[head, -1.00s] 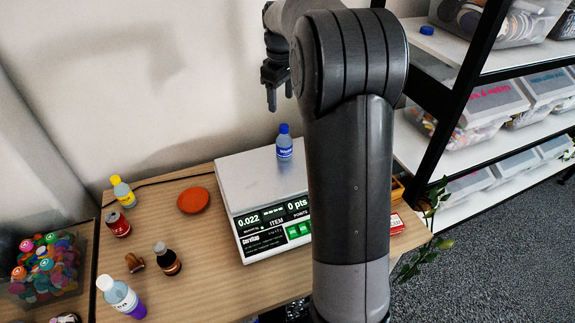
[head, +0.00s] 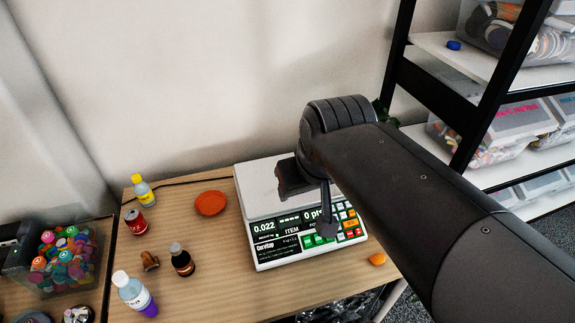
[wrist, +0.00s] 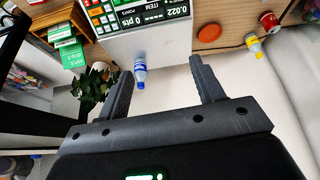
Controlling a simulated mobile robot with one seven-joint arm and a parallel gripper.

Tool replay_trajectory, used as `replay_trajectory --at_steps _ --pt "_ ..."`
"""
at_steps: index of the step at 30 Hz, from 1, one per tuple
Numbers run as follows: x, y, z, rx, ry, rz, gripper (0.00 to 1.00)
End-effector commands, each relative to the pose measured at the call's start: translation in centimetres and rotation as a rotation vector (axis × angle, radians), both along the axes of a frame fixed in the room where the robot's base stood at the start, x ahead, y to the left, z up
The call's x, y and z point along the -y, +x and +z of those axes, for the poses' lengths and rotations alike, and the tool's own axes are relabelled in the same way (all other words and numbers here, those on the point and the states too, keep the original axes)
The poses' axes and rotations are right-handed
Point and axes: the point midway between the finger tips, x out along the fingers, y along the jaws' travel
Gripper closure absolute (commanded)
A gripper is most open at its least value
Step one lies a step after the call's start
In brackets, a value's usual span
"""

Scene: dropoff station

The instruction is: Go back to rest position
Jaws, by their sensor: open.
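My gripper (wrist: 161,68) is open and empty in the wrist view, its two dark fingers spread apart. In the head view my gripper (head: 308,205) hangs in front of the scale's platform and display, partly hiding them. The white scale (head: 246,192) stands on the wooden table and reads 0.022. A small clear bottle with a blue cap (wrist: 140,74) stands on the scale's platform and shows between the fingers in the wrist view, apart from them. In the head view my arm hides this bottle.
On the table (head: 215,285) are an orange-red disc (head: 210,203), a yellow-capped bottle (head: 144,190), a red can (head: 135,221), a dark bottle (head: 182,260) and a white-and-purple bottle (head: 134,292). A bin of colourful items (head: 62,262) is at left. A black-framed shelf (head: 440,92) stands at right.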

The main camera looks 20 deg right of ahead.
Motion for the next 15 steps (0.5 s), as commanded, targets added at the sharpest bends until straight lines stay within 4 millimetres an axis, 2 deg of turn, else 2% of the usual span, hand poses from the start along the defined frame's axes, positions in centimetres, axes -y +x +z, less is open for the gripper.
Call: replay_trajectory --at_steps 3,6,15 --pt "-0.3 -1.9 -1.0 0.028 0.019 -0.029 0.38" --pt "-0.4 -2.5 -1.5 0.039 0.029 -0.043 0.38" --pt "-0.5 -2.7 -1.7 0.040 0.033 -0.048 0.38"
